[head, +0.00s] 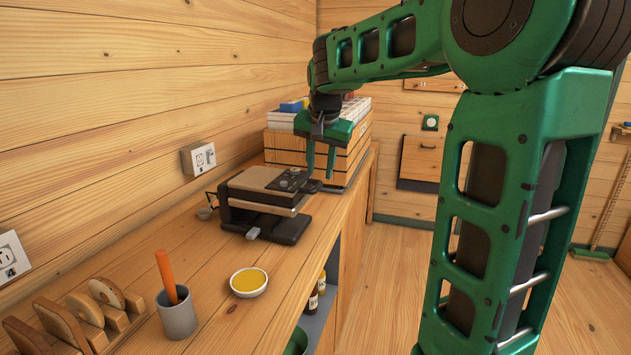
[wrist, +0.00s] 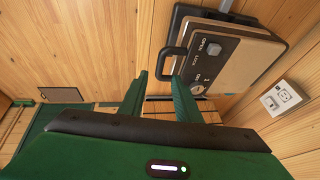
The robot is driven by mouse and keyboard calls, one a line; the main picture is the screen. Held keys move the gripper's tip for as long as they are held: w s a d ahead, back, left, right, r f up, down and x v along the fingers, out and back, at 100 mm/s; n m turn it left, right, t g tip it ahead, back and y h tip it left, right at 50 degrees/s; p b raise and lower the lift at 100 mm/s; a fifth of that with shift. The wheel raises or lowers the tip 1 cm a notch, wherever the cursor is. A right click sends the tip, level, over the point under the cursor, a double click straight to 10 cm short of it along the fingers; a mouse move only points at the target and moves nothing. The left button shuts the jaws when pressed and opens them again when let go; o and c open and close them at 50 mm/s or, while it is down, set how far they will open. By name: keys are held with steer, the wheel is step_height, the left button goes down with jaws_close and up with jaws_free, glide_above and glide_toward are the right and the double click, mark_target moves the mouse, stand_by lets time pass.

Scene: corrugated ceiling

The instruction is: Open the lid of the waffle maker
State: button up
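The waffle maker (head: 253,181) sits on the wooden counter with its beige-topped lid down. A dark panel with knobs is at its right end. In the wrist view the waffle maker (wrist: 245,55) shows its beige top, the panel marked "OPEN" and "LOCK", and a black loop handle (wrist: 167,62). My gripper (head: 320,172) hangs at the waffle maker's right end, fingers pointing down. In the wrist view my gripper (wrist: 158,84) is open, with nothing held. The handle is close to the fingertips, nearest the right finger; whether they touch I cannot tell.
A slatted wooden crate (head: 357,150) with boxes stands behind my gripper. A wall outlet (head: 198,158) is behind the waffle maker.

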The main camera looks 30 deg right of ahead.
mark_target(319, 184)
steer(key=shift+x, duration=2.25)
